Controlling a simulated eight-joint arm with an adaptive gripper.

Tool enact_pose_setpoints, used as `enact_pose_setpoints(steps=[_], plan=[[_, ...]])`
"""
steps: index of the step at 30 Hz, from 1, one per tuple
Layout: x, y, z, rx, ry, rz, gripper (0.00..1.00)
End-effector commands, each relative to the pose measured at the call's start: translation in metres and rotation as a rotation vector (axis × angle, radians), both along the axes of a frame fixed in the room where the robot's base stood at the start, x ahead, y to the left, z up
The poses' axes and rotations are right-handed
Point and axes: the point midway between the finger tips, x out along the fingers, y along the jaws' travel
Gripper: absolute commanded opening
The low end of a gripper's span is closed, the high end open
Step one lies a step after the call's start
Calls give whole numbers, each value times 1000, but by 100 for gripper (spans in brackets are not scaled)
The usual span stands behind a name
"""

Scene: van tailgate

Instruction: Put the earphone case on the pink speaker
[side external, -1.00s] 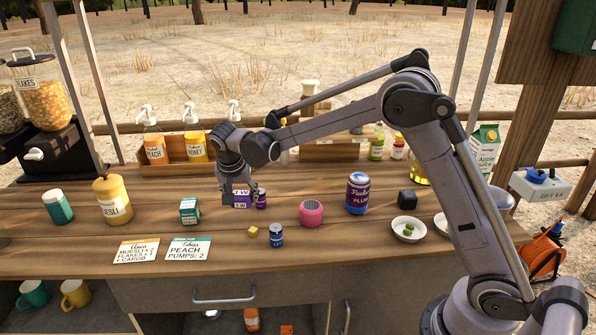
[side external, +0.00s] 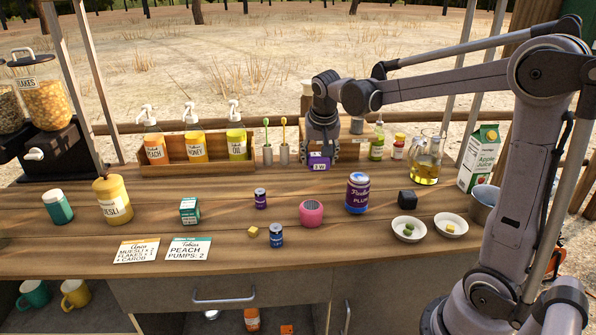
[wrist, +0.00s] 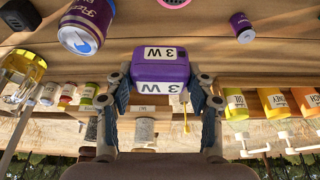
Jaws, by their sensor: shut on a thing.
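The pink speaker (side external: 311,213) stands on the wooden counter near the middle, and its edge shows at the top of the wrist view (wrist: 174,2). A small black rounded block (side external: 407,200), which looks like the earphone case, sits on the counter right of the purple can; it also shows in the wrist view (wrist: 20,14). My gripper (side external: 320,152) is at the back of the counter, behind the speaker. It is shut on a purple box marked 3 W (wrist: 160,72), which also shows in the side view (side external: 318,162). I cannot tell whether the box touches the counter.
A purple can (side external: 357,193) stands between speaker and black block. Two white bowls (side external: 451,227) are at the right front. Cups with toothbrushes (side external: 284,154) and a bottle rack (side external: 180,172) line the back left. A small purple tin (side external: 260,199) stands left of the speaker.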

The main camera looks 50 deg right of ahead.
Motion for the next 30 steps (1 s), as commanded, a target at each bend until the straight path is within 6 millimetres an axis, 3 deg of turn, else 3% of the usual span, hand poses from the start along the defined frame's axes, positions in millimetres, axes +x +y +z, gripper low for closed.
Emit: enact_pose_setpoints(steps=[1, 6, 14, 17, 30], plan=[[-17, -11, 4, 1, -2, 1, 21], [-59, -32, 13, -4, -6, 28, 21], [-89, -43, 16, -10, -10, 50, 21], [-85, -38, 12, -11, -10, 56, 21], [-25, 19, -38, -12, -10, 57, 21]])
